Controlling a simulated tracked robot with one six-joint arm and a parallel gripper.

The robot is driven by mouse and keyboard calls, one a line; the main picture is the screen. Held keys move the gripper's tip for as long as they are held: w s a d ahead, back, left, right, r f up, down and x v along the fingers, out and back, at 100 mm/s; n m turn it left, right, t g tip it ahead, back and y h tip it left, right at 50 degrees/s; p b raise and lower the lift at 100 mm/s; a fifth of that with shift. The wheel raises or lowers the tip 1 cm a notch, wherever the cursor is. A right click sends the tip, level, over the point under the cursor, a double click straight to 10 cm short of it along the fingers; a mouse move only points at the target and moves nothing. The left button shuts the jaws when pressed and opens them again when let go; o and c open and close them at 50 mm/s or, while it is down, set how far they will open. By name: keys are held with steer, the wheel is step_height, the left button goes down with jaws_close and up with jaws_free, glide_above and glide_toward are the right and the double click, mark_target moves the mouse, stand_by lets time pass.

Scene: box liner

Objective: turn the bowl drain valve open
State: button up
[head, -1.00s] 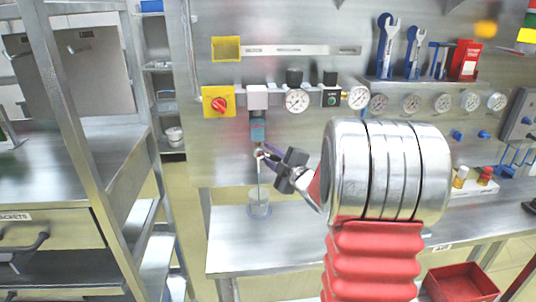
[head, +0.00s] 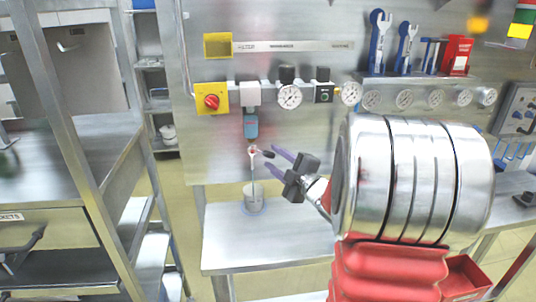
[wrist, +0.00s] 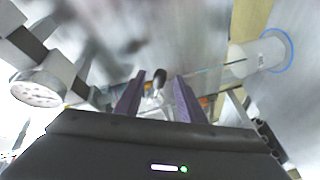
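The filter bowl (head: 251,127) is blue and hangs under a grey block on the steel panel. Below it is the drain valve (head: 253,150), with a small dark-tipped lever (head: 267,154) sticking out to the right. A thin tube runs down from the valve to a clear cup (head: 254,200). My gripper (head: 269,160) is open, its two purple fingers just right of the valve. In the wrist view the dark lever tip (wrist: 159,76) shows between the fingertips (wrist: 159,76), seemingly not touched by either finger. Whether it lies within their reach I cannot tell.
A yellow plate with a red knob (head: 211,101) is left of the bowl. A round gauge (head: 289,97) is to its right. The cup stands on a steel bench (head: 290,240).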

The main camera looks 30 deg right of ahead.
steer(key=s, duration=0.6)
steer(key=shift+s, duration=0.4)
steer(key=shift+c, duration=0.5)
